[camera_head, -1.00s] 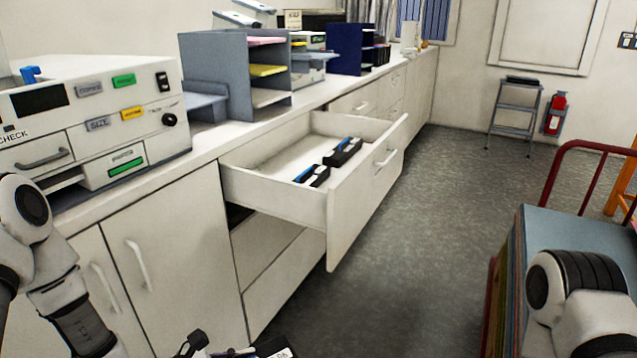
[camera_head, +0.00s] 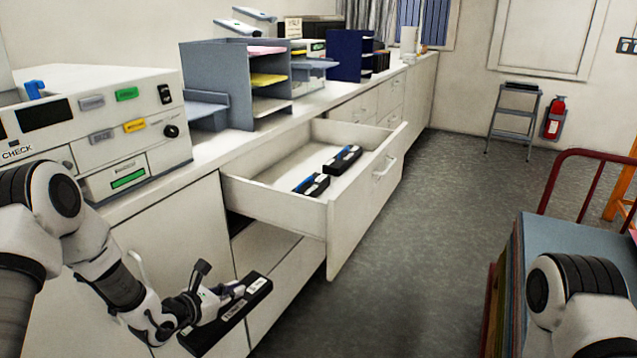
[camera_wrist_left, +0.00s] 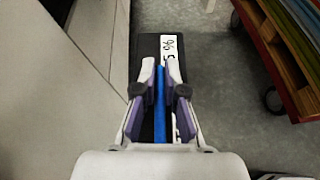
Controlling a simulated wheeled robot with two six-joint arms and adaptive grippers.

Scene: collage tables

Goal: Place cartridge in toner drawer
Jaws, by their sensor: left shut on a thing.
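A black cartridge (camera_head: 212,338) with a white label is in my left gripper (camera_head: 236,291), low in front of the cabinet. In the left wrist view my left gripper (camera_wrist_left: 160,72) is shut on the cartridge (camera_wrist_left: 147,48), whose blue strip shows between the fingers. The toner drawer (camera_head: 275,205) is pulled open, to the right of and above the held cartridge. Two black and blue cartridges, a nearer one (camera_head: 312,186) and a farther one (camera_head: 343,159), lie inside it. Part of my right arm shows at the lower right; its gripper is out of view.
A white machine (camera_head: 150,150) and a grey paper organizer (camera_head: 222,85) stand on the counter above. A cart with a red rail (camera_head: 560,170) and a stacked blue-topped load (camera_head: 560,235) stands at the right. The floor (camera_head: 430,240) between is clear.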

